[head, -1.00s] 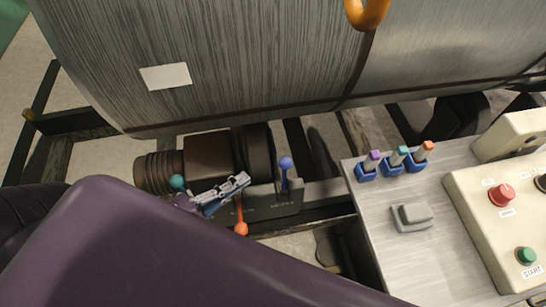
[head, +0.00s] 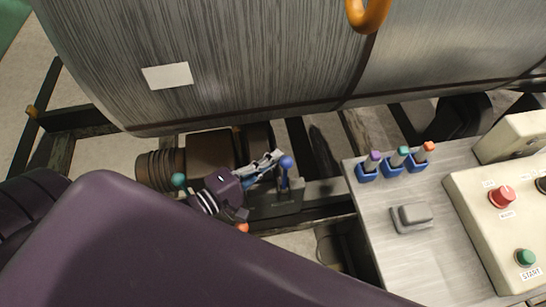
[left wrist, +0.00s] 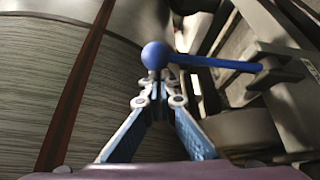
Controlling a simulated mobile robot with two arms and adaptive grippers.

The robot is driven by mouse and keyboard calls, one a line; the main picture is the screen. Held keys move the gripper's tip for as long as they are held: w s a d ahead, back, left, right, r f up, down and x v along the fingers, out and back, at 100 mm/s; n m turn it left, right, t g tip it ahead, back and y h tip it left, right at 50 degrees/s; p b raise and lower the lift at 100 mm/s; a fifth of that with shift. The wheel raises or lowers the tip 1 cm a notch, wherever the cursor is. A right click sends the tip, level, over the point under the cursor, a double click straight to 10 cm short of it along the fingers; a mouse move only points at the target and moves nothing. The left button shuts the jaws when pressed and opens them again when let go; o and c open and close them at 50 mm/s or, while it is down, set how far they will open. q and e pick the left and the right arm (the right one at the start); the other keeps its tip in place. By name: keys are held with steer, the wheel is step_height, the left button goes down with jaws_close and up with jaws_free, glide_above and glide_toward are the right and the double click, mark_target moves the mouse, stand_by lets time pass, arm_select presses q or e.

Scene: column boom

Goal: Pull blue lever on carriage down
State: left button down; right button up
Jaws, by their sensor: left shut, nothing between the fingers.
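The blue lever (head: 286,163) stands on the dark carriage (head: 285,203), its round blue knob on top. In the left wrist view its knob (left wrist: 155,55) is just beyond the fingertips, and its arm runs off to the right. My left gripper (head: 278,154) is shut and empty. In the head view its tips are beside the knob, at its upper left. In the left wrist view the shut fingertips (left wrist: 160,76) are just below the knob; I cannot tell whether they touch it. My right gripper is not in view.
A teal knob (head: 179,180) and an orange knob (head: 242,228), partly hidden by my gripper, are nearby. A large grey drum (head: 230,60) lies behind. A control panel (head: 375,225) with small purple, teal and orange levers stands at the right.

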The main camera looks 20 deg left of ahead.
arm_select(q)
steer(key=s+d+p, duration=0.2)
steer(key=s+p, duration=0.1)
steer(key=shift+s+d, duration=0.15)
steer(key=shift+s, duration=0.05)
stand_by(0.3)
